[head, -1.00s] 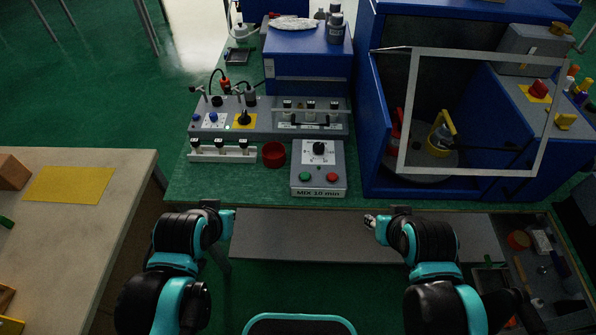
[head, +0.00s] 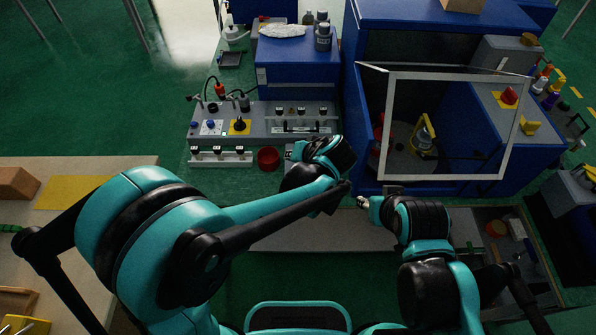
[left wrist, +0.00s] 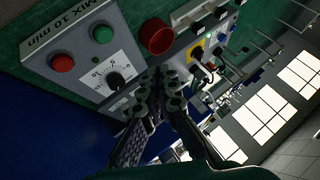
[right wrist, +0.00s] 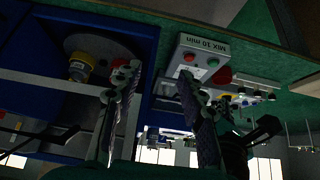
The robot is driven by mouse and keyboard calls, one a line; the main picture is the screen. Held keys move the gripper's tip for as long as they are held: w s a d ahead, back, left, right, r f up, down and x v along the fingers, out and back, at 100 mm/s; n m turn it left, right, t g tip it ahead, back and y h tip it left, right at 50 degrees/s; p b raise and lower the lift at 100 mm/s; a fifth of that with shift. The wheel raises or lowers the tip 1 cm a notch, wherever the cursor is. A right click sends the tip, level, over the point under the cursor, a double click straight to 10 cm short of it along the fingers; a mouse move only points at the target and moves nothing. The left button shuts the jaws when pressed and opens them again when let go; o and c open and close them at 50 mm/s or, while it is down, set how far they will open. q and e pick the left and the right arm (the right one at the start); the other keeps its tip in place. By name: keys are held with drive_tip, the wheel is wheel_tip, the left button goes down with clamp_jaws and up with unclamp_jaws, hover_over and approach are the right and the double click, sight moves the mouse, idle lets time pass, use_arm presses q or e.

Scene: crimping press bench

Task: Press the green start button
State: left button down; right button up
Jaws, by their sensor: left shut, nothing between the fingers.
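The green start button (left wrist: 104,34) is on the face of a grey control box (left wrist: 88,55) labelled "MIX 10 min", beside a red button (left wrist: 62,62) and a black dial (left wrist: 116,80). In the right wrist view the green button (right wrist: 213,62) shows upside down and uncovered. My left gripper (left wrist: 163,78) is shut and empty; its tips are past the dial side of the box, apart from the green button. In the head view my left gripper (head: 325,160) and wrist hide most of the box. My right gripper (right wrist: 156,82) is open and empty near the bench's front edge.
A red cup (head: 268,158) stands close left of the box. Behind are a grey fixture rack (head: 265,122) and a blue cabinet (head: 298,72). A blue press with a framed clear guard (head: 450,78) stands to the right. A side table (head: 75,190) is at left.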

use_arm(q)
drive_tip(key=shift+w+d+f, duration=0.15)
drive_tip(key=shift+w+d, duration=0.05)
drive_tip(key=shift+d, duration=0.4)
drive_tip(key=shift+w+d+f, duration=0.1)
drive_tip(key=shift+w+d, duration=0.05)
drive_tip(key=shift+d, duration=0.4)
wheel_tip(320, 180, down, 9)
drive_tip(key=b, duration=0.6)
drive_tip(key=shift+b, duration=0.35)
idle(0.4)
drive_tip(key=shift+f+b, duration=0.3)
drive_tip(key=shift+f+b, duration=0.35)
drive_tip(key=shift+f, duration=0.1)
idle(0.5)
drive_tip(key=shift+r, duration=0.1)
drive_tip(key=shift+r+p, duration=0.6)
drive_tip(key=shift+r, duration=0.15)
